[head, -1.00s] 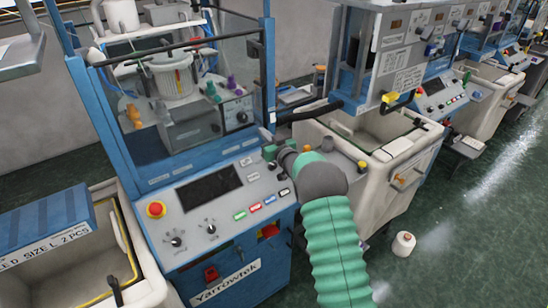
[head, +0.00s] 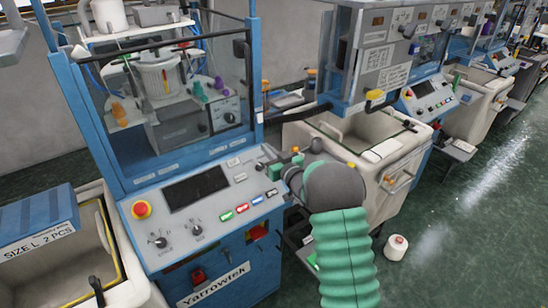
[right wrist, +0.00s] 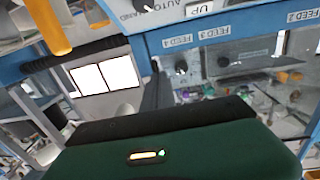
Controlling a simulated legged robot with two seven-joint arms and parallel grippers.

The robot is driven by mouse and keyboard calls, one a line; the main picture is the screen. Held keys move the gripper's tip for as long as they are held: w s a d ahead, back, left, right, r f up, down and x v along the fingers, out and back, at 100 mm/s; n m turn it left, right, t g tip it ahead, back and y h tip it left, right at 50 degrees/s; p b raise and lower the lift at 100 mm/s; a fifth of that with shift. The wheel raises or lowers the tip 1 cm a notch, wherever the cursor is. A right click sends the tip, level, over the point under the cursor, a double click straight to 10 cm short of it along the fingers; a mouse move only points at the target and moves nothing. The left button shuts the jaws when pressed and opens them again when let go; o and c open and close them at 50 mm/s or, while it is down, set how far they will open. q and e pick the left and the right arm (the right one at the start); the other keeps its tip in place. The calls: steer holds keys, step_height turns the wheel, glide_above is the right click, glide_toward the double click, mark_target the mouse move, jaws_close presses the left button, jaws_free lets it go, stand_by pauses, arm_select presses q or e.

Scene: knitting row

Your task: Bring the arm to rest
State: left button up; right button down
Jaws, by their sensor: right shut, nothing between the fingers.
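My right arm (head: 342,240), in a ribbed teal sleeve with a grey wrist, comes in from the bottom of the head view. My right gripper (head: 276,168) is small and partly hidden behind the wrist, at the right end of the control panel (head: 180,238) of the blue Yarrowtek machine. It is shut and empty. Whether it touches the panel I cannot tell. In the right wrist view a dark green housing with a black edge (right wrist: 180,148) fills the bottom, and the fingertips are not clear. My left gripper is not in view.
A cream bin (head: 405,150) stands right of the panel, beside my wrist. Another bin (head: 128,290) with a blue box (head: 35,222) is at lower left. A white cone (head: 396,247) stands on the green floor, right of my arm. The floor further right is open.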

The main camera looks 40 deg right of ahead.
steer(key=s+a+f+g, duration=0.3)
steer(key=s+a+f, duration=0.1)
steer(key=a, duration=0.3)
steer(key=s+a+f+g, duration=0.3)
steer(key=s+a+g, duration=0.15)
steer(key=a, duration=0.35)
steer(key=s+a+f+n+g+y, duration=0.1)
steer(key=s+a+f+g, duration=0.2)
steer(key=s+a, duration=0.4)
steer(key=s+a+f+n+g+y, duration=0.1)
steer(key=s+a+f+g, duration=0.3)
steer(key=s, duration=1.2)
steer(key=a, duration=0.4)
steer(key=shift+a+y, duration=0.3)
steer(key=shift+y, duration=0.1)
steer(key=shift+a+g, duration=0.25)
steer(key=shift+a, duration=0.1)
steer(key=shift+d, duration=0.2)
